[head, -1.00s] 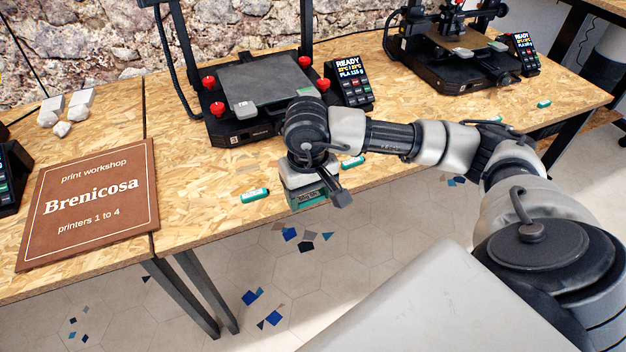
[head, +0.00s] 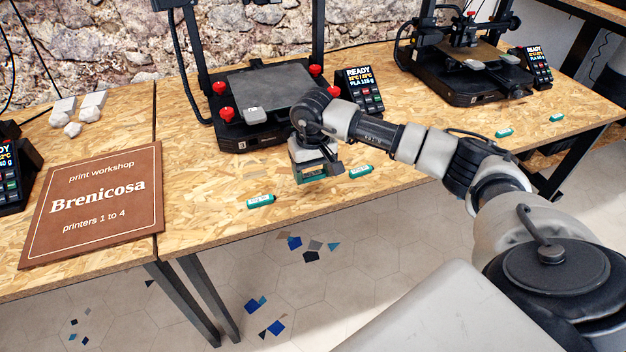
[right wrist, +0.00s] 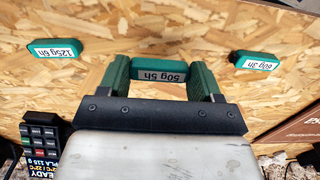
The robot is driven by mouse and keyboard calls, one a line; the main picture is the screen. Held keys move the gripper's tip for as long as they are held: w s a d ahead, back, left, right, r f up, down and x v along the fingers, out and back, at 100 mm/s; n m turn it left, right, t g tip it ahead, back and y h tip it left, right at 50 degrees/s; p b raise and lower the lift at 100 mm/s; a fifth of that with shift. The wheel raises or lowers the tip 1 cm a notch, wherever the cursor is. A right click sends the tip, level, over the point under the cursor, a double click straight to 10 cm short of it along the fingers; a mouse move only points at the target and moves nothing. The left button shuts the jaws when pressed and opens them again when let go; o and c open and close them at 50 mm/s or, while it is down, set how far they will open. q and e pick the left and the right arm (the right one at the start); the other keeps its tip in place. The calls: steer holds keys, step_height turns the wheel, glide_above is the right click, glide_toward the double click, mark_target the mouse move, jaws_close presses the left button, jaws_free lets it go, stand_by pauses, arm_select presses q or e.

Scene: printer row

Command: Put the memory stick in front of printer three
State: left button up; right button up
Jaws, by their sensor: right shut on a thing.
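My right gripper (head: 315,173) is low over the table in front of the middle printer (head: 260,95), whose small front plate seems to read 3. In the right wrist view its green-padded fingers (right wrist: 160,80) are shut on a green memory stick (right wrist: 160,66) labelled "50g 5h", one finger at each end. In the head view the gripper mostly hides that stick. I cannot tell whether it touches the table. A stick labelled "125g 6h" (right wrist: 57,50) lies to one side, also in the head view (head: 361,171). One labelled "60g 3h" (right wrist: 255,62) lies on the other side (head: 261,201).
A control box (head: 360,95) stands right of the middle printer. Another printer (head: 465,70) stands further right, with two sticks (head: 504,132) in front. A brown sign (head: 95,205) lies at the left. The table's front edge (head: 300,221) is close to the sticks.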

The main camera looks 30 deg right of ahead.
mark_target(313, 175)
step_height(313, 175, down, 3)
steer(key=shift+f, duration=0.15)
steer(key=o, duration=0.4)
steer(key=shift+f, duration=0.15)
steer(key=o, duration=0.5)
